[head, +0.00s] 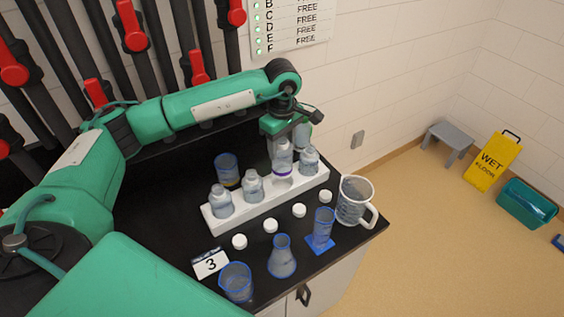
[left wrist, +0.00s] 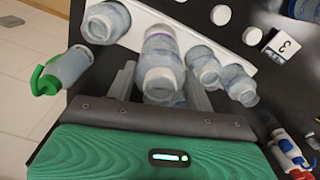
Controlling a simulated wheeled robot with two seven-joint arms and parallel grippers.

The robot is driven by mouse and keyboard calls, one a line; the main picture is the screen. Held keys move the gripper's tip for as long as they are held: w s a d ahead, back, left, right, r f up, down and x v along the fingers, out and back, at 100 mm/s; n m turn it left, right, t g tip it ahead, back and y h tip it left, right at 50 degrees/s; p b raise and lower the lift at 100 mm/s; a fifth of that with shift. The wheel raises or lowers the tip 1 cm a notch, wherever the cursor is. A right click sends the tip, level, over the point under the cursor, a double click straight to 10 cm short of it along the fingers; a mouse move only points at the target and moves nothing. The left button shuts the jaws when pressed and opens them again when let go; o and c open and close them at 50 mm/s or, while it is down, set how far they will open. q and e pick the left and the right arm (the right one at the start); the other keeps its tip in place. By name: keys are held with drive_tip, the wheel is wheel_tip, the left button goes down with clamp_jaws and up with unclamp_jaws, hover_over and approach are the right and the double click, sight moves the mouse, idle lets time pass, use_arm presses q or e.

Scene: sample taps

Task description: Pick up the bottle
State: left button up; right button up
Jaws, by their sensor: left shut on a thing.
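A clear bottle with a purple band (head: 282,160) is upright at the white rack (head: 240,222), between two other bottles. It also shows in the left wrist view (left wrist: 160,55). My left gripper (head: 283,136) comes down on it from above and is shut on its upper part, one finger on each side. I cannot tell whether its base still touches the rack. Similar clear bottles stand in the rack: two to the left (head: 220,201) (head: 253,186) and one to the right (head: 309,160). My right gripper is out of view.
In front of the rack are white caps (head: 270,226), a flask (head: 282,258), a cylinder (head: 322,228), a beaker (head: 236,282) and a number 3 card (head: 210,263). A jug (head: 354,202) stands at the right edge. A blue-rimmed beaker (head: 227,168) is behind the rack.

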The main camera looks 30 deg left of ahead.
use_arm(q)
wheel_tip(320, 180, up, 10)
drive_tip(key=b, duration=0.2)
drive_tip(key=shift+r+b, duration=0.1)
drive_tip(key=shift+b, duration=0.25)
drive_tip(key=shift+r, duration=0.8)
drive_tip(key=s+d+f+m, duration=0.7)
drive_tip(key=s+f+m, duration=0.2)
drive_tip(key=f+m, duration=0.5)
drive_tip(key=shift+r, duration=4.2)
wheel_tip(320, 180, down, 8)
drive_tip(key=shift+d+r+m, duration=0.15)
drive_tip(key=shift+r+m, duration=0.1)
drive_tip(key=shift+m, duration=0.15)
